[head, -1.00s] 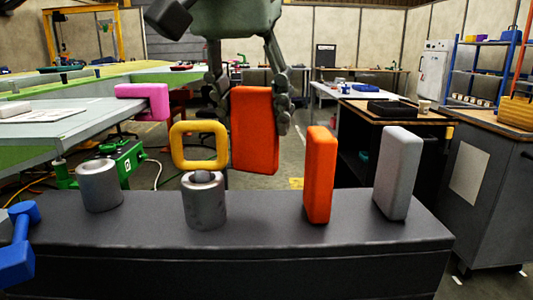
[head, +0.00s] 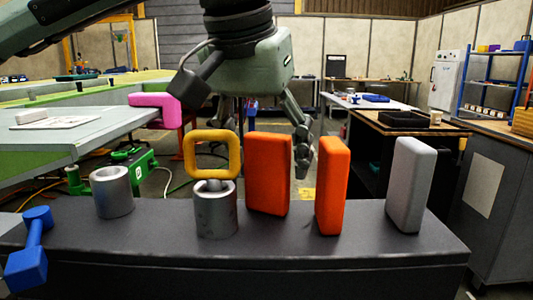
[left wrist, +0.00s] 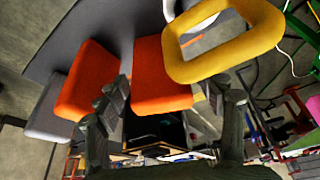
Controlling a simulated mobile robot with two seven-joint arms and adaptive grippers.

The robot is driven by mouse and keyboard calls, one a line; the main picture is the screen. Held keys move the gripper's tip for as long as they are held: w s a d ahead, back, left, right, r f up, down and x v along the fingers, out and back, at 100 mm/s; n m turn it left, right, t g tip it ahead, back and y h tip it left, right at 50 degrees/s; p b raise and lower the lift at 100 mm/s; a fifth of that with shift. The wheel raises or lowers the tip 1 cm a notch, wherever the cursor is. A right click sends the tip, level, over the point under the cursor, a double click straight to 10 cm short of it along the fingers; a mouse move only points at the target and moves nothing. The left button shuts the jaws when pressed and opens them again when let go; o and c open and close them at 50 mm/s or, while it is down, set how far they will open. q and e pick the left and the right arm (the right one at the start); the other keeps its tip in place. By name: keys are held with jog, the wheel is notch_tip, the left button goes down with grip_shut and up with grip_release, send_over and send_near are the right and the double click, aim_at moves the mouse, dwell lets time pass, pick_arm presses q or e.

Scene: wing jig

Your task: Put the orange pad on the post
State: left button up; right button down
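One orange pad (head: 267,178) stands upright on the dark bench, right of and slightly behind a grey metal cylinder (head: 216,215). A second orange pad (head: 330,188) stands upright farther right. In the left wrist view, the first pad (left wrist: 161,75) lies between the spread fingers (left wrist: 175,105), with a gap on the right. The second pad (left wrist: 88,80) is outside them. I cannot tell which part is the post. My right gripper is not in view.
A yellow square ring (head: 213,135) stands above the grey cylinder, close to the first pad. Another grey cylinder (head: 112,192), a blue object (head: 28,255) and a grey block (head: 405,185) are on the bench (head: 290,245). A pink piece (head: 155,103) sits on the table edge behind.

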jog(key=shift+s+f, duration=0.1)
pick_arm(q)
jog(key=shift+r, duration=0.2)
jog(key=shift+s+r, duration=0.1)
jog(key=shift+r, duration=0.2)
jog(key=v, duration=1.1)
jog(key=shift+p, duration=0.3)
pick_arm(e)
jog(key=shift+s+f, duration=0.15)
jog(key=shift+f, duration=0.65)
